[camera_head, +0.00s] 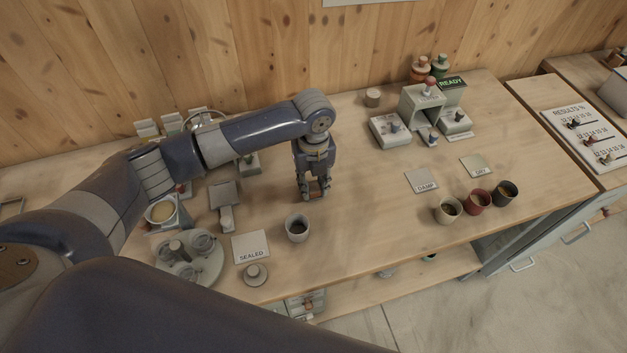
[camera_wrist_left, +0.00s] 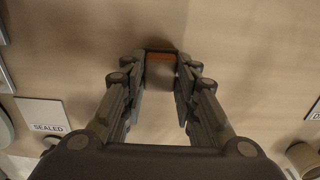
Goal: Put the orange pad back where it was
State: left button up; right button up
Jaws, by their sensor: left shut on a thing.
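My left gripper (camera_head: 314,192) points straight down at the middle of the workbench, fingertips close to the wood. In the left wrist view the gripper (camera_wrist_left: 160,75) is shut on the orange pad (camera_wrist_left: 162,57). Only a narrow orange strip of the pad shows, between the fingertips, with a dark edge around it. In the head view the fingers hide most of it. I cannot tell whether the pad touches the bench. My right gripper is not in view.
A grey cup (camera_head: 297,228) stands just in front of the gripper, by the SEALED card (camera_head: 251,247). Three cups, one being the red cup (camera_head: 478,202), stand right of the DAMP card (camera_head: 421,181). A READY device (camera_head: 453,119) stands at the back. Bench between gripper and DAMP card is clear.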

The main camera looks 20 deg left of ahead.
aim_at(314, 187)
pick_arm(q)
jog(key=shift+f, duration=0.1)
jog(key=o, duration=0.9)
jog(key=shift+o, duration=0.2)
jog(key=shift+r, duration=0.2)
notch_tip(314, 187, up, 12)
jog(key=b, duration=0.2)
jog(key=shift+b, duration=0.3)
jog(key=shift+f, duration=0.1)
